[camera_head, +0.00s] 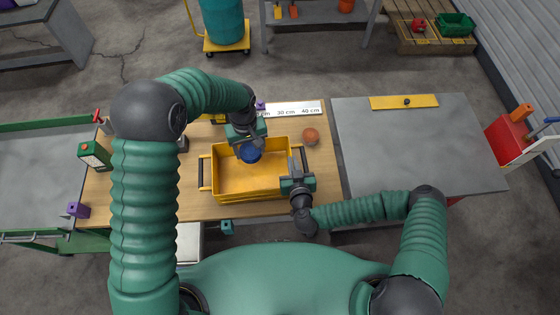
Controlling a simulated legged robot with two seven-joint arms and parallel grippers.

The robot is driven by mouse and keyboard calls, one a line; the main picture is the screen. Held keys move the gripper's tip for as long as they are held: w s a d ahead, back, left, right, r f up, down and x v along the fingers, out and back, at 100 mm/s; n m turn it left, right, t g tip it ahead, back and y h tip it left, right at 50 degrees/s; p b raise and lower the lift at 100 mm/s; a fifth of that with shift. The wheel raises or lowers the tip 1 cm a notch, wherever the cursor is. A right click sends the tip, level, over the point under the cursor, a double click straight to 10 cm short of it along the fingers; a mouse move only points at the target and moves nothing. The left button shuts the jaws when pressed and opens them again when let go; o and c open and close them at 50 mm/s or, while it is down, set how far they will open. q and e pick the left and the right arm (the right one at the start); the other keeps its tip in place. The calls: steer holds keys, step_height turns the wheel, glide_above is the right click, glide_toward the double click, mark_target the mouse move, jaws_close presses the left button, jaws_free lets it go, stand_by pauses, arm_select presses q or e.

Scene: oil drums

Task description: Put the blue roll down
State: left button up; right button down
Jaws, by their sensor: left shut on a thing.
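The blue roll (249,154) is at the upper middle of the yellow tray (232,194), in the fingers of my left gripper (248,145). My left gripper comes down over the tray's far side and is shut on the roll. Whether the roll touches the tray floor cannot be told. My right gripper (296,168) is at the tray's right end, by its handle. Its fingers are too small to show whether they are open.
The tray stands on a wooden table (325,180). A grey table (415,145) on the right is mostly bare, with a yellow plate (388,102). A purple block (78,210) is at the left.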

mark_target(250, 156)
arm_select(q)
steer(key=shift+n, duration=0.3)
step_height(250, 156, down, 16)
steer(key=shift+f, duration=0.25)
steer(key=o, duration=1.5)
steer(key=shift+s, duration=0.1)
step_height(250, 156, up, 12)
steer(key=shift+a+r, duration=0.1)
steer(key=shift+r, duration=0.05)
